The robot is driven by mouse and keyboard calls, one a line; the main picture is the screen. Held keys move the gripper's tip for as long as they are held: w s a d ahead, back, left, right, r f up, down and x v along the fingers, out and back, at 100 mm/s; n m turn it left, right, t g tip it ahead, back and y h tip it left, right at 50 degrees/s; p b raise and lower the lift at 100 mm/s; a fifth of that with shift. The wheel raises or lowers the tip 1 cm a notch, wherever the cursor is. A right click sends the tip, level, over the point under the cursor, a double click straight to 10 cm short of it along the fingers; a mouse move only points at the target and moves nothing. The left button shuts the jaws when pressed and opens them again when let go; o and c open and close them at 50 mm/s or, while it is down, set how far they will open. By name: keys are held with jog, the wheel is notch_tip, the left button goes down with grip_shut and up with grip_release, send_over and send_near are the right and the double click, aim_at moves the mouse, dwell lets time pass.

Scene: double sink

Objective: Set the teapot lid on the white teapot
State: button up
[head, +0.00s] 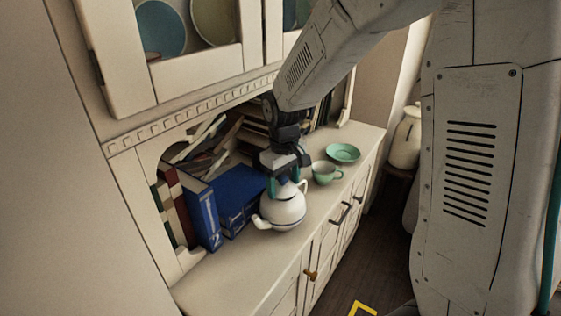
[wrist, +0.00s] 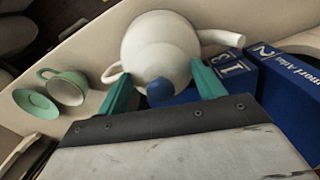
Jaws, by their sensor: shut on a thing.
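The white teapot (head: 283,211) stands upright on the cabinet counter, spout to the left and handle to the right. It also shows in the wrist view (wrist: 150,35). My gripper (head: 284,183) points down directly over the teapot, its two teal fingers apart on either side of the lid. The pale lid (wrist: 168,70) with its blue knob (wrist: 160,92) is between the fingers in the wrist view, over the top of the teapot. In the head view the fingers and gripper body mostly hide the lid. I cannot tell whether the lid touches the rim.
Blue books (head: 230,198) stand close behind and left of the teapot. A green cup (head: 325,173) and a green saucer (head: 343,153) are to its right. The counter (head: 235,275) is clear at the front left.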

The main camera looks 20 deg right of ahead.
aim_at(284, 177)
jog(key=shift+f, duration=0.65)
jog(key=o, duration=0.7)
jog(key=shift+r, duration=5.5)
jog(key=s+d+r+m, duration=0.1)
jog(key=s+r+m, duration=0.1)
jog(key=s, duration=1.1)
jog(key=s+d+r+m+t, duration=0.1)
jog(key=s+d+r+m, duration=0.1)
jog(key=s, duration=1.1)
jog(key=shift+s+r, duration=0.4)
jog(key=shift+r, duration=0.25)
